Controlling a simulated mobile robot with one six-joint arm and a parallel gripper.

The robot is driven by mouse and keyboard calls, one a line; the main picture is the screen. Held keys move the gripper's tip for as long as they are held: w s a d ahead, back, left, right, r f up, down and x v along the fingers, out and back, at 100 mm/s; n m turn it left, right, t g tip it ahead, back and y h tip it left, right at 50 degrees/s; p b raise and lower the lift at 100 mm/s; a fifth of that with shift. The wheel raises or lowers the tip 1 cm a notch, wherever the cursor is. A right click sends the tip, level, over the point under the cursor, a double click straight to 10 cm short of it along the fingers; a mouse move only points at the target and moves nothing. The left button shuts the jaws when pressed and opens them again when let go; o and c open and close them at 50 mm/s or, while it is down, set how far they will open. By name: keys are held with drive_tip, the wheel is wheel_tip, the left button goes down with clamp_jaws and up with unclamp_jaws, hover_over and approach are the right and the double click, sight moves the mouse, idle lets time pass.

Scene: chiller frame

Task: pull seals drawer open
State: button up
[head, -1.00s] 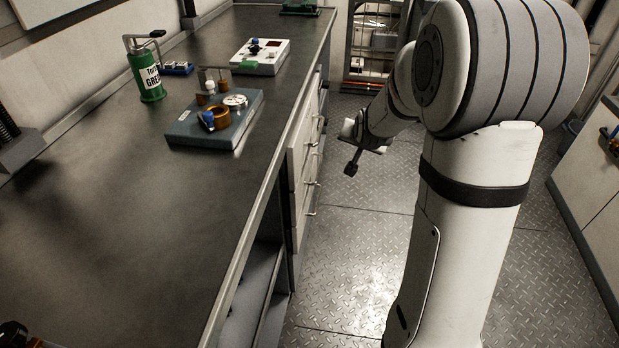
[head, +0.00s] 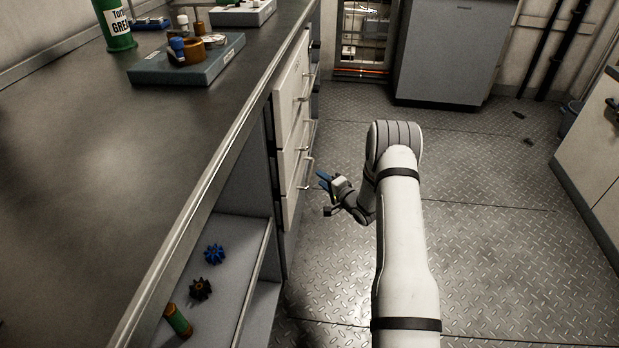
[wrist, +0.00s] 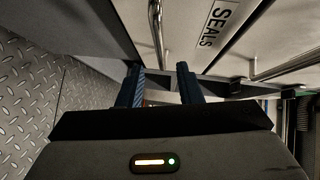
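The seals drawer shows in the wrist view as a pale front with a white "SEALS" label (wrist: 216,22). A metal bar handle (wrist: 157,35) stands on its left side, ahead of the gap between my fingers. My gripper (wrist: 160,85) is open and empty, its two dark blue-padded fingers apart. Whether the fingertips reach around the handle I cannot tell. In the head view my gripper (head: 325,192) is low beside the drawer stack, just right of the lowest visible drawer front (head: 292,185) and its handle (head: 306,172). The drawers look shut.
A second bar handle (wrist: 285,67) is to the right in the wrist view. The dark bench top (head: 90,170) overhangs an open shelf (head: 235,225) with two gears and a small cylinder. The metal plate floor (head: 490,240) right of my arm is clear.

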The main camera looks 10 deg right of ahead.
sight(311, 171)
drive_tip(key=b+x, duration=0.2)
drive_tip(key=x, duration=0.5)
drive_tip(key=shift+c, duration=0.2)
clamp_jaws()
